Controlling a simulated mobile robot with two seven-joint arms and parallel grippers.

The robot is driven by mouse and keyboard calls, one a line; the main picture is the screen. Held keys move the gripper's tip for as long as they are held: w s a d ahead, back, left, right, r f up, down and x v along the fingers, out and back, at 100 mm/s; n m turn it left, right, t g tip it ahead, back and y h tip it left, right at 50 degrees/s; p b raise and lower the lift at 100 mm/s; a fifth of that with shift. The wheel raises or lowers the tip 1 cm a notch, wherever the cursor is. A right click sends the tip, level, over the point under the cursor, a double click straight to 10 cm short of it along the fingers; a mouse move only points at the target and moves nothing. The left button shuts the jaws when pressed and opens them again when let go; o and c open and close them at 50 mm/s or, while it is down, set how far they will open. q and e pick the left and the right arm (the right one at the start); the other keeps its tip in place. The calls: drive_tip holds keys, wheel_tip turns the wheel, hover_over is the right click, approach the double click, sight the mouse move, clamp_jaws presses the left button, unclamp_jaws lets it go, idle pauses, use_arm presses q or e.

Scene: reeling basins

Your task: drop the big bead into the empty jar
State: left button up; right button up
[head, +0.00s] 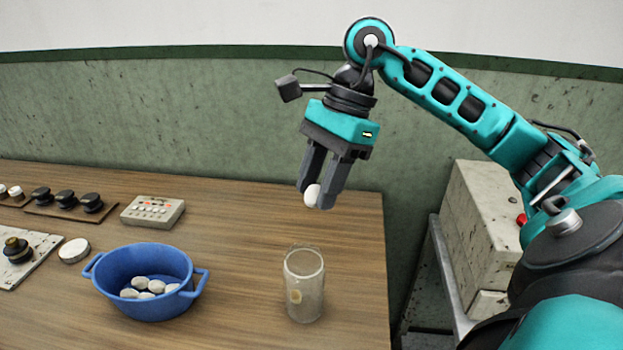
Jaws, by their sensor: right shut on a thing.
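A white rounded bead (312,195) is held between the fingertips of my right gripper (318,197), which is shut on it and points down. The gripper is above the table, higher in the picture than the jar and apart from it. A clear glass jar (305,288) stands upright on the table below the gripper. A small tan patch shows on the jar's side; I cannot tell whether it is a label or something inside. Otherwise the jar looks empty. My left gripper is not in view.
A blue two-handled basin (150,258) with several white pieces stands left of the jar. A white disc (74,250), a button box (152,211) and black knobs (66,199) lie farther left. A beige cabinet (478,225) stands right of the table. Table around the jar is clear.

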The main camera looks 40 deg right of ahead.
sight(318, 250)
wheel_tip(318, 250, down, 4)
drive_tip(key=shift+r+b, duration=0.15)
drive_tip(key=shift+b, duration=0.9)
drive_tip(key=shift+f+b, duration=0.6)
drive_tip(key=shift+f, duration=0.25)
